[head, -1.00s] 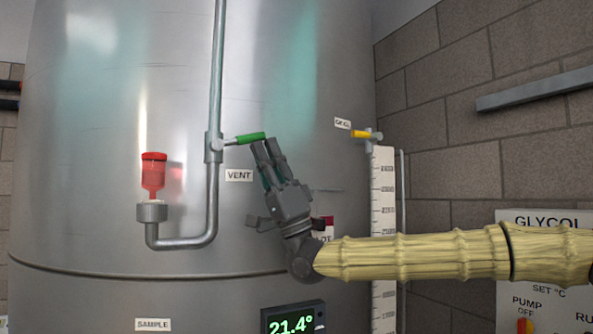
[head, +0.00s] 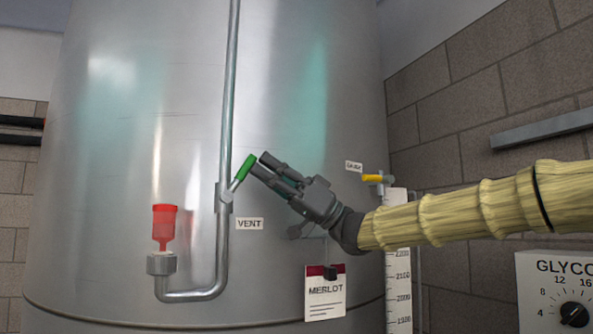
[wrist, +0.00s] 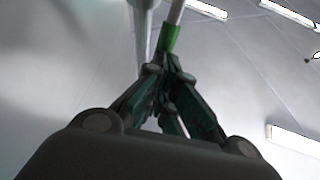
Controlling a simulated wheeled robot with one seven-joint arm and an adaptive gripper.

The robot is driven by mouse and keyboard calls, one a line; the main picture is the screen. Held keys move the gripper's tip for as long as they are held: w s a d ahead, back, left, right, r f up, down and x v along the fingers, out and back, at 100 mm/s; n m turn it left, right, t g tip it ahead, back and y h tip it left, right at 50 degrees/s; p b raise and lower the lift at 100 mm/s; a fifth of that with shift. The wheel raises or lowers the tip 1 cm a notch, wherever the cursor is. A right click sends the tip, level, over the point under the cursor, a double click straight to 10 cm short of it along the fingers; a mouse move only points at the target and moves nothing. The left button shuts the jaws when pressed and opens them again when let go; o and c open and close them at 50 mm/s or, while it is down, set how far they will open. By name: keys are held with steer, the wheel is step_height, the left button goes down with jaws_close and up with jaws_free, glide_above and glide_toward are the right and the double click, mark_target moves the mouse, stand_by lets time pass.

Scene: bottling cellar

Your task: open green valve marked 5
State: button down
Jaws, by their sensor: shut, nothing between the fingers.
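The green valve handle (head: 244,168) sits on a vertical steel pipe on the tank, slanting up and to the right from its valve body (head: 223,197). The label below it (head: 249,224) reads VENT; I see no 5 on it. My gripper (head: 260,163) is shut and empty, its fingertips just right of the handle, touching it or very near. In the wrist view the green handle (wrist: 171,38) shows just beyond the fingertips (wrist: 165,73); contact cannot be told for certain.
A red airlock (head: 164,222) stands on the pipe's bent lower end. A small yellow-handled valve (head: 372,178) and a level scale (head: 399,270) are at right. A MERLOT card (head: 325,293) hangs below my gripper. The glycol panel (head: 545,300) is lower right.

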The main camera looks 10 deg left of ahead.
mark_target(250, 160)
steer(key=shift+s+d+x, duration=0.1)
steer(key=shift+s+x, duration=0.1)
steer(key=shift+x, duration=0.9)
steer(key=shift+s+d+x, duration=0.1)
steer(key=shift+s+x, duration=0.1)
steer(key=shift+x, duration=0.95)
steer(key=shift+s+r, duration=0.1)
steer(key=shift+r, duration=0.15)
steer(key=w+d+b, duration=0.1)
steer(key=w+d, duration=0.1)
steer(key=d, duration=0.4)
steer(key=w+d+b, duration=0.2)
steer(key=d, duration=0.5)
steer(key=shift+w+d, duration=0.3)
steer(key=shift+d, duration=0.1)
